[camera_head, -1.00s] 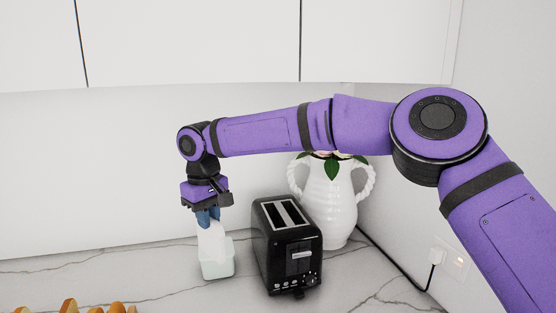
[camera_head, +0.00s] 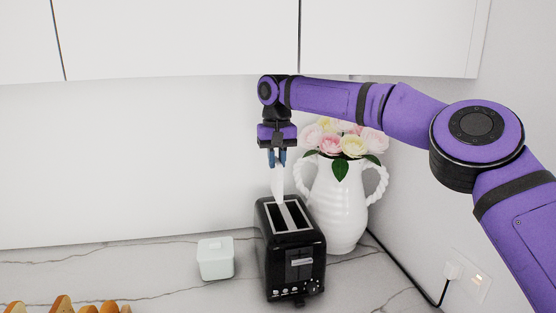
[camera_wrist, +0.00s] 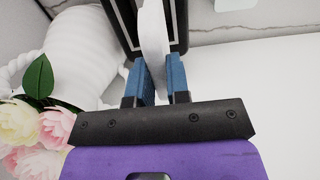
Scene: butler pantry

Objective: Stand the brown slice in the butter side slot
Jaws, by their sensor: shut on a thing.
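My gripper (camera_head: 277,158) points down with its blue fingers shut on a pale, thin slice (camera_head: 278,186), which looks white rather than brown. The slice hangs upright, nearly edge-on, over the back part of the black toaster (camera_head: 290,250). I cannot tell whether its lower edge is above the slots or just inside one. The wrist view shows the slice (camera_wrist: 153,35) between the fingers of my gripper (camera_wrist: 161,82), in front of the toaster (camera_wrist: 181,22). The pale butter box (camera_head: 215,260) stands left of the toaster, so the left slot (camera_head: 277,217) is on its side.
A white two-handled vase (camera_head: 335,208) with pink and cream flowers (camera_head: 345,138) stands close behind and right of the toaster. Several brown-crusted slices (camera_head: 62,305) show at the lower left. A cable runs to the wall socket (camera_head: 468,272). The marble counter (camera_head: 150,275) is clear left of the box.

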